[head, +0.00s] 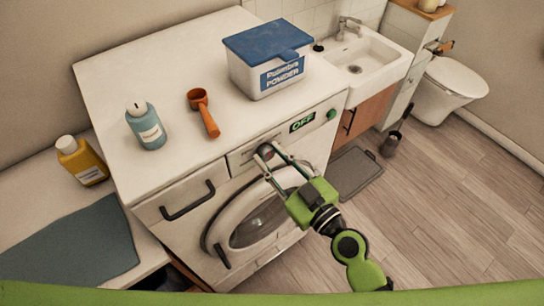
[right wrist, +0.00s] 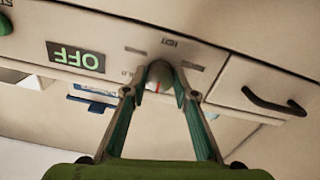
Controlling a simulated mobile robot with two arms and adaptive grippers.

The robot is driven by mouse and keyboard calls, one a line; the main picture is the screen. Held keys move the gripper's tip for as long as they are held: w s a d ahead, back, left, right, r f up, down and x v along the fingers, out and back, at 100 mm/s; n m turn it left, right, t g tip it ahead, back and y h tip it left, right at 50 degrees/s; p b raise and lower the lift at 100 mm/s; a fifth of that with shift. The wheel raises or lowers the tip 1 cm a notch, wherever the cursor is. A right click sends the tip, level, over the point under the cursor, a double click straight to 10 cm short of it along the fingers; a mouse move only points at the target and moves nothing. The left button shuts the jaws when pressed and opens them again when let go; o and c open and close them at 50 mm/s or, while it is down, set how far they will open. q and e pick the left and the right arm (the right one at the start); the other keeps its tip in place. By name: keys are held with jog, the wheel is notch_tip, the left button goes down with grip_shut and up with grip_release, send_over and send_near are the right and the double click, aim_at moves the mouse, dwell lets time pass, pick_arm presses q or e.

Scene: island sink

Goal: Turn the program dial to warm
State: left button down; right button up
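The program dial (right wrist: 160,76) is a rounded grey knob with a red mark, on the front panel of the white washing machine (head: 178,172). In the head view the dial (head: 265,151) is mostly covered by the fingertips. My right gripper (head: 268,153) has one finger on each side of the dial. In the right wrist view the fingertips (right wrist: 162,82) close in on its sides and seem to touch it. That view is upside down; a HOT label (right wrist: 170,42) sits by the dial, and another label is partly hidden. The display (head: 302,122) reads OFF. My left gripper is not in view.
A drawer handle (head: 188,202) sits left of the dial, the round door (head: 255,220) below. A green button (head: 332,114) is right of the display.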

jog(key=shift+c, duration=0.6)
jog(key=m, duration=0.5)
jog(key=shift+m, duration=0.3)
jog(key=m+p, duration=0.1)
jog(key=m, duration=1.1)
jog(key=shift+m+p, duration=0.35)
jog(key=shift+m, duration=0.05)
jog(key=m, duration=0.5)
jog(key=shift+m, duration=0.3)
